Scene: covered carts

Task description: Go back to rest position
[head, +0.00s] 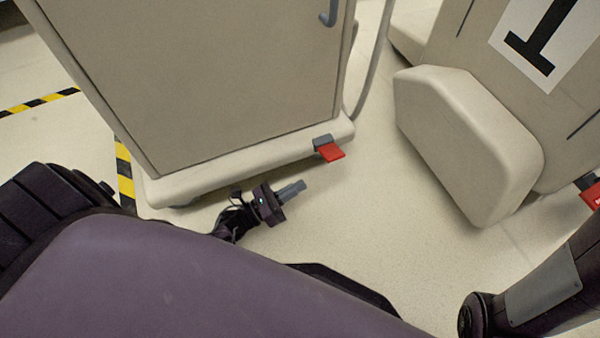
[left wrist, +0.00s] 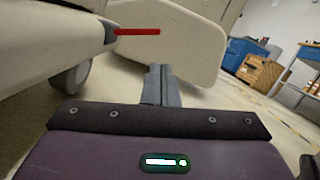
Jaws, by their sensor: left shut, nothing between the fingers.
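My left gripper (head: 292,190) is low in front of the beige covered cart (head: 220,80), near its bottom edge in the head view. Its fingers are shut with nothing between them. In the left wrist view the closed fingers (left wrist: 158,86) point forward, with the cart's red pedal (left wrist: 137,32) ahead and to the left. The red pedal (head: 330,152) also shows in the head view, up and right of the fingertips and apart from them. My right arm comes in at the lower right of the head view; its gripper is out of view.
A second beige cart (head: 470,140) stands at the right, with its own red pedal (head: 591,195). Pale floor lies between the carts. Yellow-black tape (head: 124,175) marks the floor at the left. A wooden crate (left wrist: 264,75) and blue cabinet (left wrist: 252,50) stand far right in the wrist view.

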